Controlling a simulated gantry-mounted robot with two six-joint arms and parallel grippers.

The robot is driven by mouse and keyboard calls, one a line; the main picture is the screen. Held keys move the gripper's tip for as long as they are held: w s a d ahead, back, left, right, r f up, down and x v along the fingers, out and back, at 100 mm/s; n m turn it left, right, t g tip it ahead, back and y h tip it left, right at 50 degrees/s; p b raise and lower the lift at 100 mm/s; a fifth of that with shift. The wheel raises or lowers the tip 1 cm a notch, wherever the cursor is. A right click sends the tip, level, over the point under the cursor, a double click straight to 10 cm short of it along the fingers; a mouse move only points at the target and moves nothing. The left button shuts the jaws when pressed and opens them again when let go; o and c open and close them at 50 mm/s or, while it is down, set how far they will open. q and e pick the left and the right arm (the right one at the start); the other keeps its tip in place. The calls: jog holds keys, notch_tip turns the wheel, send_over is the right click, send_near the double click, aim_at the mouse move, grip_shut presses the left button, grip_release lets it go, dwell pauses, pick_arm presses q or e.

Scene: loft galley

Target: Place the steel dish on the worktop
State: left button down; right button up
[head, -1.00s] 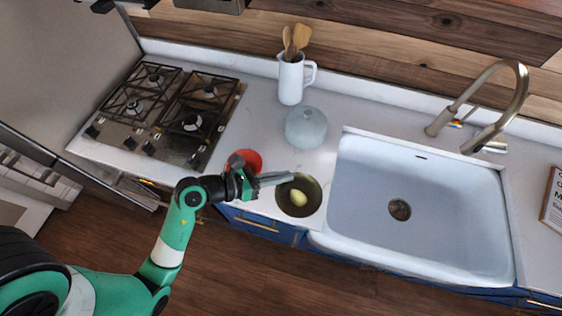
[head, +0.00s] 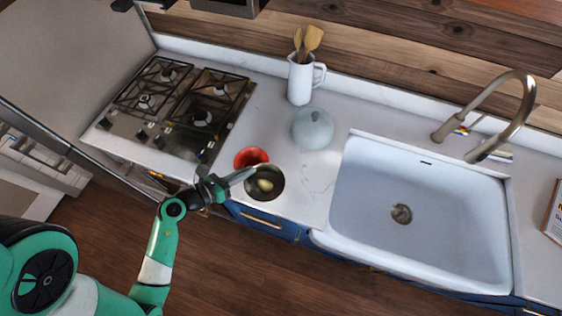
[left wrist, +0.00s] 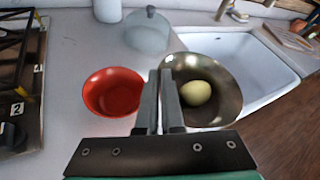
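The steel dish (head: 276,193) is a round, shiny bowl with a pale yellow round item (head: 265,184) in it. It is at the front edge of the worktop (head: 318,172), to the right of a red bowl (head: 252,155). My left gripper (head: 250,172) is shut on the dish's left rim. The left wrist view shows the dish (left wrist: 230,78) to the right of the two fingers (left wrist: 160,78), which are close together at its rim. I cannot tell whether the dish touches the worktop. My right gripper is not in view.
The gas hob (head: 185,108) is at left, the white sink (head: 425,220) at right. Worktop between pot and sink's left edge is clear.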

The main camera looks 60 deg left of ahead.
aim_at(265, 169)
pick_arm(q)
jog(key=x, duration=0.3)
jog(key=d+x, duration=0.1)
jog(key=x, duration=0.4)
jog(key=shift+w+d+f, duration=0.25)
jog(key=shift+w+d, duration=0.1)
jog(key=shift+d, duration=0.05)
jog(key=w+f+b, duration=0.2)
jog(key=f, duration=0.1)
jog(key=w+f+b, duration=0.1)
jog(key=f, duration=0.1)
jog(key=shift+w+d, duration=0.1)
jog(key=shift+w, duration=0.15)
jog(key=shift+w+f, duration=0.15)
jog(key=shift+w, duration=0.2)
jog(key=f+b, duration=0.3)
jog(key=f, duration=0.1)
jog(key=shift+w, duration=0.25)
jog(key=shift+r, duration=0.2)
jog(key=shift+f, duration=0.2)
jog(key=c, duration=1.1)
grip_release()
jog(key=shift+o, duration=0.2)
